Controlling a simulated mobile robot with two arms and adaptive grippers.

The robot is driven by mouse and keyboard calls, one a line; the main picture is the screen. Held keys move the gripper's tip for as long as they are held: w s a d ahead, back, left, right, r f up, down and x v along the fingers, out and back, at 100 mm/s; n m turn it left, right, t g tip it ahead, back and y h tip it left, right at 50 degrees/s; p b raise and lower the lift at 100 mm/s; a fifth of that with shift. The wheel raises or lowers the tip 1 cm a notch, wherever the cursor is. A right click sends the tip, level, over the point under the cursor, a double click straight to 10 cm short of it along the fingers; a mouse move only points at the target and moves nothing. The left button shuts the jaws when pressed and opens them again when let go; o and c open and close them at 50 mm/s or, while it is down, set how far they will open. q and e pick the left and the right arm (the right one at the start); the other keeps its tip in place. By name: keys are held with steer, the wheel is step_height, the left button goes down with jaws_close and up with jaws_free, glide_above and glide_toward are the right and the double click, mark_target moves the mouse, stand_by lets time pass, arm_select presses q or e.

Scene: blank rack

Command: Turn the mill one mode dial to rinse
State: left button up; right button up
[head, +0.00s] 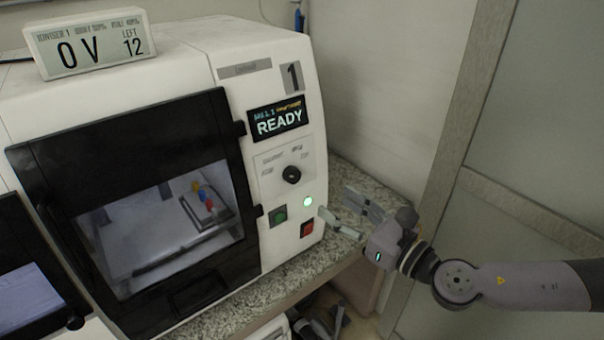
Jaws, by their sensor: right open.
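The mill (265,75) is a white machine marked with a large 1, with a lit screen (279,119) reading READY. Its mode dial (291,175) is a round black knob on a pale panel below the screen. Small labels sit around the dial, too blurred to read, and I cannot tell which one it points at. My right gripper (338,203) is open and empty, to the right of and a little below the dial, apart from it. My left gripper is not in view.
The mill's black-framed door (130,130) is at left. A display box (90,43) stands on top. A granite counter (345,175) runs beneath; a wall is at right.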

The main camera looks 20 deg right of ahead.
mark_target(296, 176)
steer(key=p+x, duration=0.3)
steer(key=x, duration=0.7)
steer(key=shift+r, duration=0.1)
steer(key=shift+w+a+p, duration=0.25)
steer(key=shift+w+p, duration=0.1)
steer(key=shift+w, duration=0.3)
steer(key=c, duration=1.2)
steer(key=shift+o, duration=0.2)
